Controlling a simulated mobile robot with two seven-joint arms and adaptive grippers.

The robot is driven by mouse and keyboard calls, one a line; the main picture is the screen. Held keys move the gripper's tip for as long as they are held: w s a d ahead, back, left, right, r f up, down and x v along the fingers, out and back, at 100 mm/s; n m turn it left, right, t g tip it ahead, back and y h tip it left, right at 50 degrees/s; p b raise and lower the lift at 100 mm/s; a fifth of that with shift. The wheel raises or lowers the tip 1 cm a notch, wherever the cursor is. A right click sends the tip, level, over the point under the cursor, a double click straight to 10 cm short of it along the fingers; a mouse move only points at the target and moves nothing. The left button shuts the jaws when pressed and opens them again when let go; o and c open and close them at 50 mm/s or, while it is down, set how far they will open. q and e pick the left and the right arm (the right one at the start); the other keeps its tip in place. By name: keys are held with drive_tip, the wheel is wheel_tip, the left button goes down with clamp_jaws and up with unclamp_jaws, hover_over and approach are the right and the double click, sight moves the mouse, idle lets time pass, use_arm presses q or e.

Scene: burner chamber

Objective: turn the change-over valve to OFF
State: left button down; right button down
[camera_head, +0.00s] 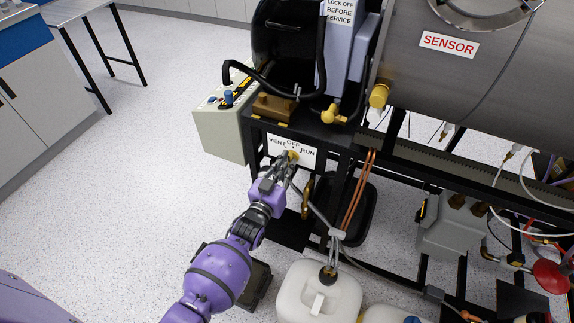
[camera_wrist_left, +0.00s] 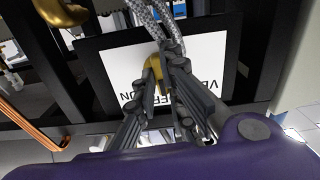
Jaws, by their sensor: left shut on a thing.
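The change-over valve has a white plate (camera_head: 305,157) lettered VENT, OFF and RUN on the front of the black frame. The plate also shows, upside down, in the left wrist view (camera_wrist_left: 118,75). The valve's brass-yellow handle (camera_wrist_left: 153,70) sits in front of the plate. My left gripper (camera_head: 284,161) is at the plate, shut on the handle; in the left wrist view its fingertips (camera_wrist_left: 163,62) are around it. The fingers hide part of the handle, so its exact pointing is hard to tell. My right gripper is not in view.
A steel cylinder (camera_head: 470,65) with a SENSOR label fills the upper right. A grey control box (camera_head: 218,128) stands left of the plate. Copper pipes (camera_head: 358,195) and a white canister (camera_head: 318,290) are below right. Open floor lies to the left.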

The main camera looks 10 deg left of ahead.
use_arm(q)
drive_tip(key=shift+m, duration=0.3)
drive_tip(key=c, duration=1.8)
unclamp_jaws()
drive_tip(key=s, duration=0.4)
drive_tip(key=s+a, duration=0.1)
drive_tip(key=s, duration=0.3)
drive_tip(key=s+a, duration=0.1)
drive_tip(key=s, duration=0.3)
drive_tip(key=shift+a, duration=0.15)
drive_tip(key=shift+f, duration=0.1)
